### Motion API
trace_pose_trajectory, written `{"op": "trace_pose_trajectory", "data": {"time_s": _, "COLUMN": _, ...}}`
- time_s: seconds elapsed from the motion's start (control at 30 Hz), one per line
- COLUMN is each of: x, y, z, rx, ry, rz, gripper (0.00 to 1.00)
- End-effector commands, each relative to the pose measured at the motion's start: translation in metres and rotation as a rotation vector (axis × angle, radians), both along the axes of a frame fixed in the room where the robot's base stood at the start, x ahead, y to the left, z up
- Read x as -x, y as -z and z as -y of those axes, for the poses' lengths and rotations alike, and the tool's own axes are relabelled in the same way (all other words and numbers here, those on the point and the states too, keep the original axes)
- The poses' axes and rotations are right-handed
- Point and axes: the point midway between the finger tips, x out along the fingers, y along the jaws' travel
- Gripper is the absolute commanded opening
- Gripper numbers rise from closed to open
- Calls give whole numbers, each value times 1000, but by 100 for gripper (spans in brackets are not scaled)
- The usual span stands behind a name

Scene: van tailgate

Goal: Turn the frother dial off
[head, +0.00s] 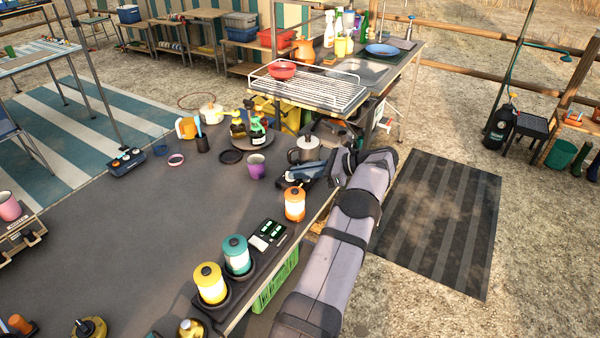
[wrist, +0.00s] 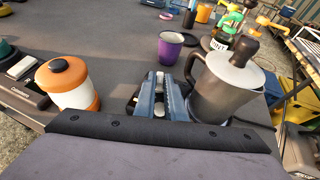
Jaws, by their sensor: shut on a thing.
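The frother's grey metal jug (wrist: 228,92) stands just right of my gripper in the wrist view, and it also shows in the head view (head: 303,150). Its dark base (wrist: 133,103) shows in part around the fingers. My gripper (wrist: 160,82), with blue fingers, points down at the base beside the jug. It is shut on a small pale thing between the fingers, which I take to be the frother dial. Most of the dial is hidden by the fingers, so its setting cannot be read. In the head view my gripper (head: 305,171) partly covers the base.
An orange and white canister (wrist: 70,85) stands close on the left. A purple cup (wrist: 170,47) stands beyond the fingers. Bottles on a round tray (head: 252,142) are farther back. A wire rack (head: 315,90) lies behind the jug. The tabletop's middle is clear.

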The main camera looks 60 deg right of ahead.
Motion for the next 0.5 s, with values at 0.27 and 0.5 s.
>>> {"op": "trace_pose_trajectory", "data": {"time_s": 0.27, "x": 0, "y": -1, "z": 1, "rx": 3, "ry": 1, "rz": 0, "gripper": 29}}
{"op": "trace_pose_trajectory", "data": {"time_s": 0.5, "x": 2, "y": -1, "z": 1, "rx": 2, "ry": 1, "rz": -1, "gripper": 29}}
